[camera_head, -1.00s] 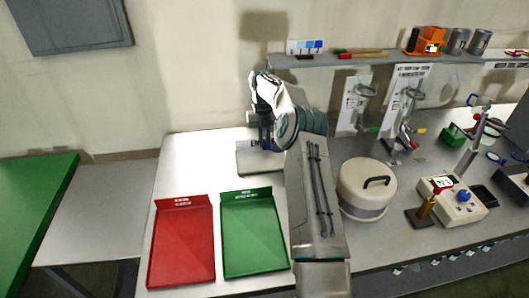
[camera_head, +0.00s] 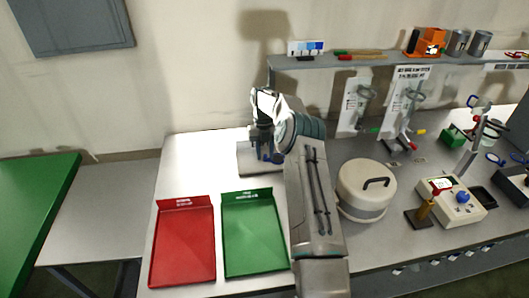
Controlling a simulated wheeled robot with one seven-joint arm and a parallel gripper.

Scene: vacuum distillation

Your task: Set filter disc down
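My gripper (camera_head: 266,150) is at the end of my arm, low over a grey flat-based device (camera_head: 250,158) at the back of the bench, left of my arm. The fingers point down beside a small blue part. I cannot make out a filter disc; it is too small or hidden by the gripper and arm. Whether the fingers are open or shut does not show.
A red tray (camera_head: 183,245) and a green tray (camera_head: 252,235) lie at the front left of the bench, both empty. A white lidded round pot (camera_head: 365,190) stands right of my arm. A shelf (camera_head: 400,58) runs along the wall above. Bench space left of the device is clear.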

